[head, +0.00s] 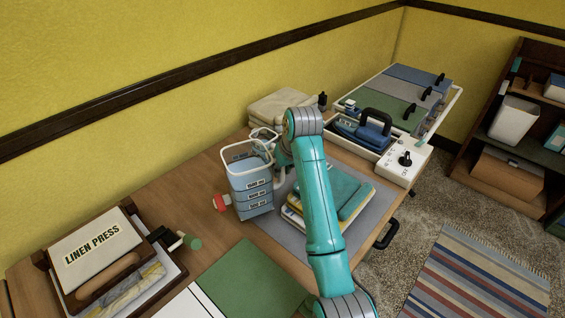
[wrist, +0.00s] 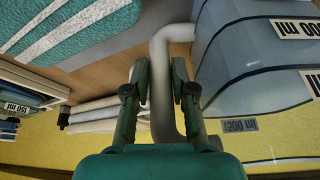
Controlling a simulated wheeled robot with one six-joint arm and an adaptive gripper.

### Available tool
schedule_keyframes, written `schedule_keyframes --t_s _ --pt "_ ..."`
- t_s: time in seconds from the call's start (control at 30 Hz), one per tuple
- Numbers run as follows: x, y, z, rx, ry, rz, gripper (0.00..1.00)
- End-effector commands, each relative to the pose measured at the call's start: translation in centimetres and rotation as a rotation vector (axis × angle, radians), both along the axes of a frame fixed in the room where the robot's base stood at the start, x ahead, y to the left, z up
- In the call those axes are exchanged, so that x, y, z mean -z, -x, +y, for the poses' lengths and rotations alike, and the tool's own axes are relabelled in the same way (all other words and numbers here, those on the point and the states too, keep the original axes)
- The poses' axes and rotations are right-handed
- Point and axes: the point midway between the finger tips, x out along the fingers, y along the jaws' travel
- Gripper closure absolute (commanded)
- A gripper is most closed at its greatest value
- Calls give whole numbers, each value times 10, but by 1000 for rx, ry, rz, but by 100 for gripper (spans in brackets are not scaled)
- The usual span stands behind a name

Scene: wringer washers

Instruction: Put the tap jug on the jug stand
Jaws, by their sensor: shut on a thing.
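The tap jug (head: 251,181) is a blue vessel with a pale rim, several small labels and a red tap knob (head: 221,203) on its left. It stands upright on or just above the table; I cannot tell which. My gripper (head: 283,157), mostly hidden by my arm in the head view, is on the right side of the jug. In the wrist view, my gripper (wrist: 160,78) is shut on the jug's grey handle (wrist: 161,105), with the jug body (wrist: 250,70) at the right. I cannot make out a jug stand for certain.
Folded teal and yellow cloths (head: 343,190) lie right of the jug, behind my arm. Beige linens (head: 280,107) lie behind. A blue iron (head: 362,136) and a white dial box (head: 405,162) are further right. A linen press (head: 95,250) and a green mat (head: 247,283) are at front left.

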Motion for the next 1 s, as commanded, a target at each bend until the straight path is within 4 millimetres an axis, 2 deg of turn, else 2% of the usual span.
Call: schedule_keyframes --t_s 0.13,0.53,0.57,0.63,1.0 --pt "11 -1 1 0 -3 -5 100" --pt "14 -1 1 0 -4 -7 100" --pt "17 0 0 0 -1 -1 68" --pt "17 0 0 0 -1 -1 50" --pt "14 0 0 0 -1 -1 50"
